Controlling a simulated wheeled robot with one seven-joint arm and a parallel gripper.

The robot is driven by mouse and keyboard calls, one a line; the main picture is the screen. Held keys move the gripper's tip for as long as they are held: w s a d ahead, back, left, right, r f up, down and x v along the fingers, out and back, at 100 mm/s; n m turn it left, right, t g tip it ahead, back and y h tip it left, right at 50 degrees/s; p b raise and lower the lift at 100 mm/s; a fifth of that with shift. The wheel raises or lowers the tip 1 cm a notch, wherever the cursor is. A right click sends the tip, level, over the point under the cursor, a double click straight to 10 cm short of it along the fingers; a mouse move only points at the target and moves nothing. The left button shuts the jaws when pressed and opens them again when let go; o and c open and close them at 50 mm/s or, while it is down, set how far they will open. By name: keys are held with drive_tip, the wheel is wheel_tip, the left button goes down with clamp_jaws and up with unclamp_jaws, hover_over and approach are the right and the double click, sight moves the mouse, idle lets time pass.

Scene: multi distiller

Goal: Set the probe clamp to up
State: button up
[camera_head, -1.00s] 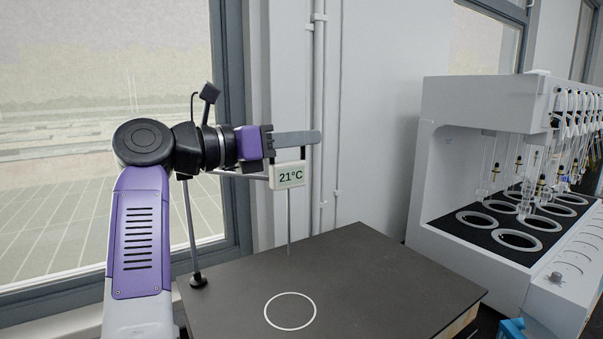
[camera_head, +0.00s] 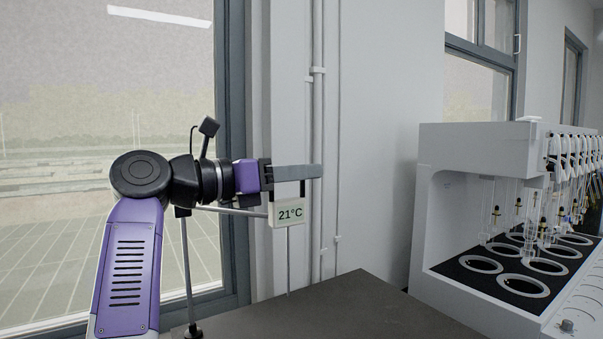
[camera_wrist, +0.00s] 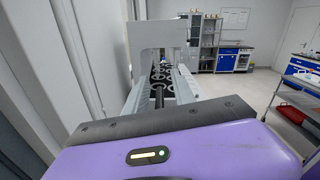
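The probe clamp is a thin horizontal arm (camera_head: 230,210) on an upright rod stand (camera_head: 187,270). It carries a white display (camera_head: 287,213) reading 21°C, with a dark handle on top and a thin probe (camera_head: 289,262) hanging below. My gripper (camera_head: 297,172) reaches rightward above the display, its grey fingers level with the top of the handle.
A dark-topped table (camera_head: 330,312) lies below the probe. A white multi-position distiller (camera_head: 432,215) with several ringed openings stands at the right. A window (camera_head: 80,100) and wall pipes (camera_head: 318,120) are behind. Free air lies above my gripper.

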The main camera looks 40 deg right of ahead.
drive_tip(key=w+a+b, duration=0.1)
drive_tip(key=a, duration=0.6)
drive_tip(key=shift+w+a, duration=0.2)
drive_tip(key=shift+a, duration=0.1)
